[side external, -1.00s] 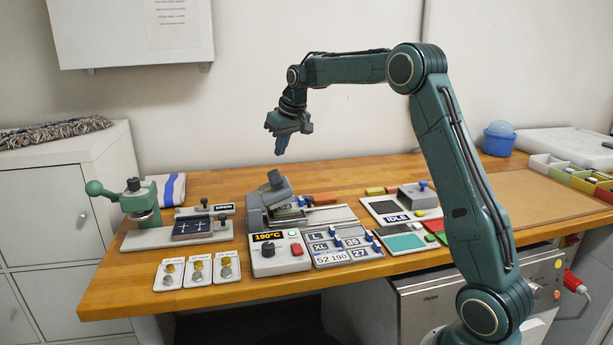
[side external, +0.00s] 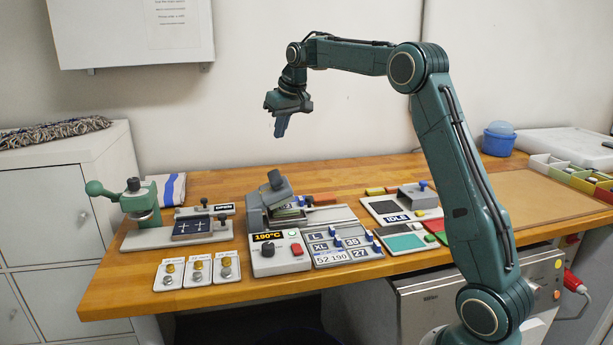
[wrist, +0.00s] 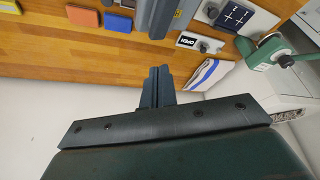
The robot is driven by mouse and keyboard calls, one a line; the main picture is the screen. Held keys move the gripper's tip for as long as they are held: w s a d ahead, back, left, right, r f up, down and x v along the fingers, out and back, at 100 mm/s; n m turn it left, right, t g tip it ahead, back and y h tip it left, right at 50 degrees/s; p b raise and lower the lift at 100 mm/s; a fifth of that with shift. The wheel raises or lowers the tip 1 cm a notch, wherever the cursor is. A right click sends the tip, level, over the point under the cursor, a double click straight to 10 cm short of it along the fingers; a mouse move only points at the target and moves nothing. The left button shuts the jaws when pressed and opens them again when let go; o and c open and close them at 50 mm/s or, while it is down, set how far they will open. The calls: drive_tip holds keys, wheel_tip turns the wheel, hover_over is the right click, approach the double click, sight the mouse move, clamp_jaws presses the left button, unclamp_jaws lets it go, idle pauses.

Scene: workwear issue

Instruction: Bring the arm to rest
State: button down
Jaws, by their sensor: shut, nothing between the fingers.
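My gripper (side external: 281,127) hangs in the air above the back of the wooden workbench (side external: 345,172), fingers pointing down. It is shut and empty. The wrist view shows the closed fingers (wrist: 157,80) pressed together, with nothing between them. The arm is raised and bent, clear of everything on the bench. The heat press (side external: 270,200), with its 190°C display, stands on the bench below my gripper.
A green lever press (side external: 140,203) stands on the left of the bench and several small cards (side external: 198,270) lie at the front. A unit marked IDLE (side external: 398,208) and a parts tray (side external: 570,172) are to the right. A white wall cabinet (side external: 130,30) hangs at the upper left.

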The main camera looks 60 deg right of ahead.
drive_tip(key=shift+r, duration=0.3)
